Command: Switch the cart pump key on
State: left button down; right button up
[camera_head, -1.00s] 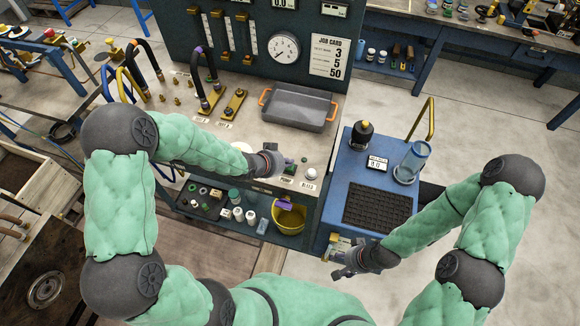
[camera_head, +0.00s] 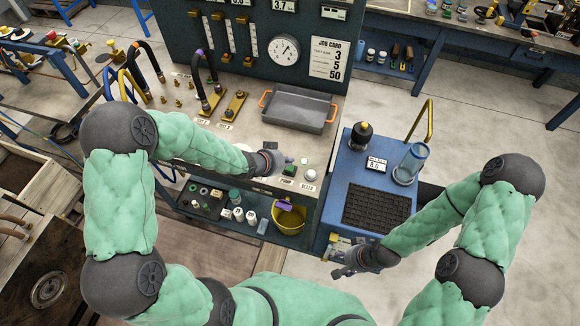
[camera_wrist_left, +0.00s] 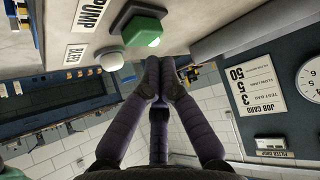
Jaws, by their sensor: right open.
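The green pump key (camera_head: 289,170) sits on the bench top by the PUMP label (camera_head: 287,182). In the left wrist view the key (camera_wrist_left: 143,29) is bright green and looks lit. My left gripper (camera_head: 281,160) is just beside the key, its fingers drawn together with nothing between them. In the left wrist view the fingertips (camera_wrist_left: 160,70) are close to the key; I cannot tell whether they touch it. My right gripper (camera_head: 347,268) is open and empty in front of the blue cart (camera_head: 345,195).
A white round button (camera_head: 311,174) by the BLEED label is right of the key. A grey tray (camera_head: 298,108) with orange handles lies behind. The dial gauge (camera_head: 285,49) and a display reading 3.7 (camera_head: 284,6) are on the panel. A yellow bucket (camera_head: 289,217) stands below.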

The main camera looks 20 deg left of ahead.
aim_at(287, 168)
pick_arm(q)
notch_tip(287, 168, up, 6)
jog(key=p, duration=0.5)
dwell(0.5)
